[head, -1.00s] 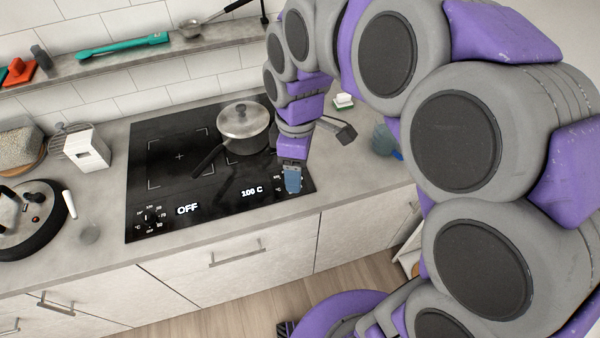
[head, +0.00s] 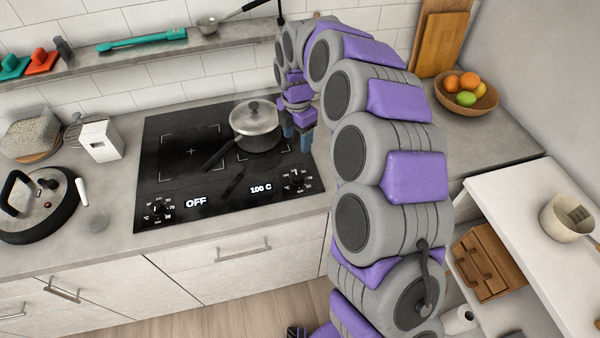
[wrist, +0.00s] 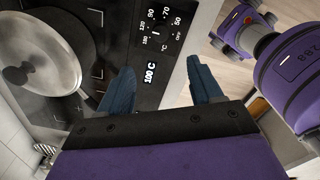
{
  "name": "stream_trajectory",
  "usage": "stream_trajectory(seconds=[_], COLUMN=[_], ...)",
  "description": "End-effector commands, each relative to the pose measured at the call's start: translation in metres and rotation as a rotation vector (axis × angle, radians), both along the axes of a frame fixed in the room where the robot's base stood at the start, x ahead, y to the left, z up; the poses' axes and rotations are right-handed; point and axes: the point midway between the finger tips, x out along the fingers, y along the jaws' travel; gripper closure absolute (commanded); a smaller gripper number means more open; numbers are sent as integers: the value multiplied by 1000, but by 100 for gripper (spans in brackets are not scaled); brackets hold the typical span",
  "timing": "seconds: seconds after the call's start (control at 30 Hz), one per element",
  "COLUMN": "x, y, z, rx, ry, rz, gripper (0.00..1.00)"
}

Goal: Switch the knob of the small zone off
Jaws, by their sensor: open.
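The black cooktop (head: 165,190) has two knobs on its front edge. The left knob (head: 157,210) stands beside a display reading OFF. The right knob (head: 297,180) stands beside a display reading 100 C (head: 261,189); both show in the wrist view, the right knob (wrist: 156,34) and its display (wrist: 149,71). Which knob belongs to the small zone I cannot tell from labels. My gripper (head: 298,142) is open and empty, above the cooktop's right side, behind the right knob in the head view. In the wrist view its blue fingers (wrist: 162,86) are apart, with the knob beyond their tips.
A lidded pot (head: 254,124) stands on the right zone, its handle pointing front-left, close to my gripper. It also shows in the wrist view (wrist: 45,55). A fruit bowl (head: 466,98) stands right.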

Motion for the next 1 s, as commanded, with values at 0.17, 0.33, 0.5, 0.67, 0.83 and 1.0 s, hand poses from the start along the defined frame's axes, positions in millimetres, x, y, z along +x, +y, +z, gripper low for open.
stream_trajectory(seconds=[0.17,0.33,0.5,0.67,0.83,1.0], x=[-2,-1,-1,-2,-2,-1], y=[0,0,0,-1,-1,-1], z=[-37,-70,-103,-132,-151,-157], rx=[0,-1,1,0,1,1], ry=[6,4,1,6,1,1], rz=[-1,0,-2,-3,-2,-2], gripper=[35,35,35,35,35,35])
